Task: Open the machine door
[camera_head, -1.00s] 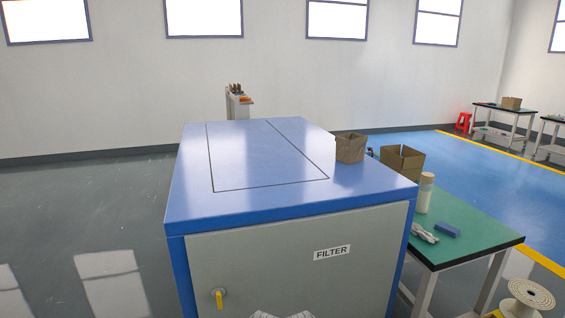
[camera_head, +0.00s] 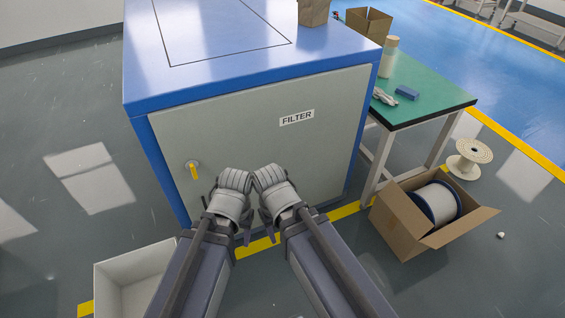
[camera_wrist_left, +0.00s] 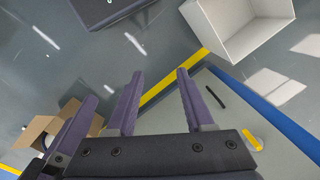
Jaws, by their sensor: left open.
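The machine door (camera_head: 265,135) is the pale front panel of a blue cabinet, with a FILTER label (camera_head: 297,117). It looks closed. Its yellow handle (camera_head: 194,171) sits at the door's lower left and points down; it also shows in the left wrist view (camera_wrist_left: 252,140). My left gripper (camera_head: 228,220) is in front of the door, right of the handle and apart from it. In the left wrist view its purple fingers (camera_wrist_left: 157,85) are spread with nothing between them. My right gripper (camera_head: 283,214) is close beside it; its finger opening cannot be made out.
A white open bin (camera_head: 130,275) stands on the floor at lower left. A cardboard box (camera_head: 400,222) with a spool is at lower right. A green-topped table (camera_head: 430,102) stands right of the cabinet. The floor left of the handle is clear.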

